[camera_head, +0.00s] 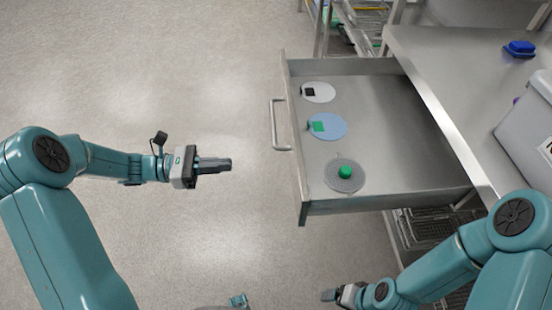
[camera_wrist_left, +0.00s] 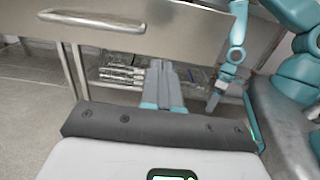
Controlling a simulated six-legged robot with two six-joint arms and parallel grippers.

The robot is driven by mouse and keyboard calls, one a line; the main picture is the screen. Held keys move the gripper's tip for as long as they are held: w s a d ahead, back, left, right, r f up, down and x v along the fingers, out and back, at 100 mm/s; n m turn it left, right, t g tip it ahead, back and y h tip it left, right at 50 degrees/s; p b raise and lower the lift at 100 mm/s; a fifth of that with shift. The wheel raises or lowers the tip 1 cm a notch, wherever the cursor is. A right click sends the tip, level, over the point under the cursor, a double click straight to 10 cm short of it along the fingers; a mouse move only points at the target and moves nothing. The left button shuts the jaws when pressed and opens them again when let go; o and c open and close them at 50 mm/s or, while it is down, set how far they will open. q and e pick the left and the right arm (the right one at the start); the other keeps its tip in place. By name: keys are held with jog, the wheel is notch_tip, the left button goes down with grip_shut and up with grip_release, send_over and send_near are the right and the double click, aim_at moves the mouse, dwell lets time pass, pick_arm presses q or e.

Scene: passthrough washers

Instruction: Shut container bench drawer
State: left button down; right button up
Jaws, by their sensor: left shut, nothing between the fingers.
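The bench drawer (camera_head: 385,140) is pulled far out to the left from under the steel bench (camera_head: 470,110). Its handle (camera_head: 279,125) is on the left-facing front. The front and handle (camera_wrist_left: 92,20) also show in the left wrist view. In the drawer lie a white disc (camera_head: 320,93), a blue disc (camera_head: 333,127) and a grey disc (camera_head: 345,182). My left gripper (camera_head: 228,164) is shut and empty, left of the drawer front and apart from it. My right gripper (camera_head: 328,295) is below the drawer in the picture; its fingers are too small to read.
A pale container (camera_head: 525,125) and a blue object (camera_head: 519,48) stand on the bench top. A wire rack (camera_head: 355,20) is behind the drawer. Wire baskets (camera_head: 425,225) show under the bench. The floor (camera_head: 190,70) left of the drawer is clear.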

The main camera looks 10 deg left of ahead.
aim_at(292, 163)
pick_arm(q)
jog(key=x, duration=0.6)
jog(key=b+x, duration=0.1)
jog(key=x, duration=0.6)
jog(key=shift+s+d, duration=0.1)
jog(key=shift+d, duration=0.25)
pick_arm(e)
jog(key=shift+s+a+f, duration=0.15)
jog(key=shift+f, duration=0.45)
pick_arm(q)
jog(key=shift+d, duration=0.1)
